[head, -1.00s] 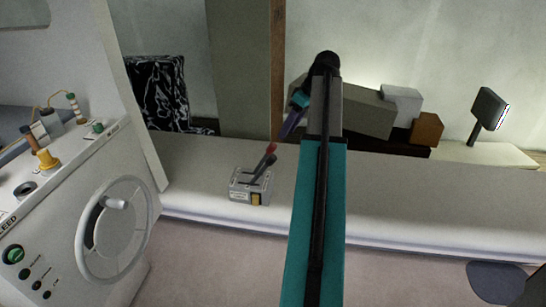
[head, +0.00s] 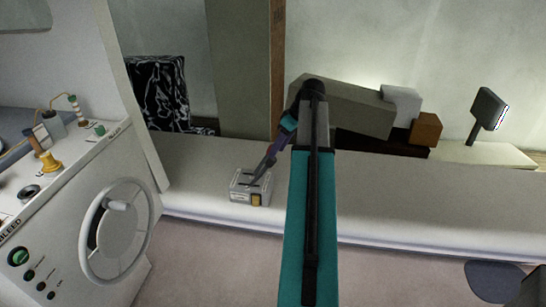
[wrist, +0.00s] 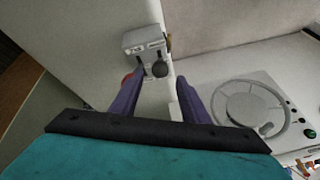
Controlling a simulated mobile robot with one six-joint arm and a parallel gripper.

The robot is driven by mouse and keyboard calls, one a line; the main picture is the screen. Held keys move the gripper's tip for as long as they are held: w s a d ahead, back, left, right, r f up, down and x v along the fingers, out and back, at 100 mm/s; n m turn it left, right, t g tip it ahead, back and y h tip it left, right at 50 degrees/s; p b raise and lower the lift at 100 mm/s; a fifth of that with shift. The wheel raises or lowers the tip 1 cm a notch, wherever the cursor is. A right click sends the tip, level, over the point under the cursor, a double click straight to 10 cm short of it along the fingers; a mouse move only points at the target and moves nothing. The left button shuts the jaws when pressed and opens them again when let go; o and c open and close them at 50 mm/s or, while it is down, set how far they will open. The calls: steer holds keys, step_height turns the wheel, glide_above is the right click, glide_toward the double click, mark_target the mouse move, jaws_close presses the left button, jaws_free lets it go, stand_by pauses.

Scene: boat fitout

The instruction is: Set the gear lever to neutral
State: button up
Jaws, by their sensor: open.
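A small grey control box (head: 240,189) sits on the pale bench ledge and also shows in the wrist view (wrist: 144,37). It carries two levers. The black-knobbed lever (wrist: 160,69) lies between the open purple fingers of my gripper (wrist: 163,88). The red knob (wrist: 127,77) shows at the outer side of the left finger, partly hidden by it. In the head view my gripper (head: 268,161) is down at the levers and hides their tops. I cannot tell whether a finger touches either lever. Which lever is the gear lever, and its setting, are not readable.
A white panel with a round hand wheel (head: 118,228) and several knobs stands left of the box. Grey and brown boxes (head: 426,129) and a small screen (head: 488,108) stand at the back right. The ledge right of my arm is clear.

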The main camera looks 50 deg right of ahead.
steer(key=shift+p+x, duration=0.6)
steer(key=shift+x, duration=2.25)
steer(key=shift+c, duration=0.5)
jaws_close()
